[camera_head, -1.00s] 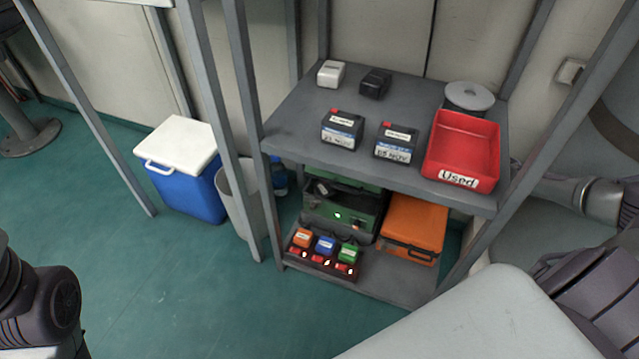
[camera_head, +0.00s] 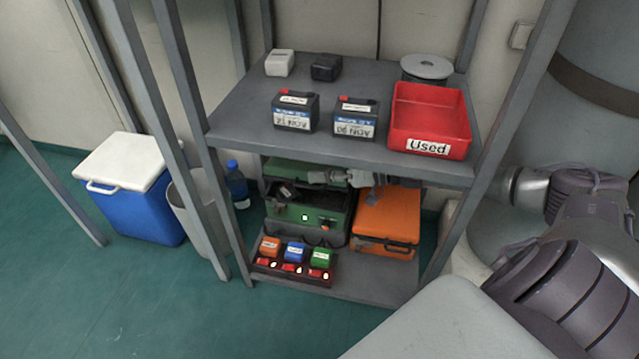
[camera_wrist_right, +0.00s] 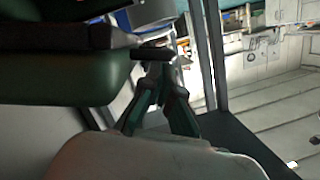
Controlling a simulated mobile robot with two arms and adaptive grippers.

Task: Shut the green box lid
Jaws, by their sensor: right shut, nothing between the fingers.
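The green box (camera_head: 325,224) stands on the lower shelf, with a dark interior showing. Its green lid (camera_head: 287,169) is raised at the back, under the upper shelf. My right gripper (camera_head: 315,177) reaches in from the right under the upper shelf, in front of the raised lid. It is shut and empty. In the right wrist view the closed fingertips (camera_wrist_right: 163,66) are beside the dark edge of a green part, apparently the lid (camera_wrist_right: 60,82); whether they touch cannot be told. My left gripper is out of view.
An orange case (camera_head: 388,220) stands right of the green box. A charger with orange, blue and green blocks (camera_head: 293,268) sits in front. The upper shelf (camera_head: 240,110) holds batteries and a red "Used" bin (camera_head: 430,118). Shelf posts stand at both sides.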

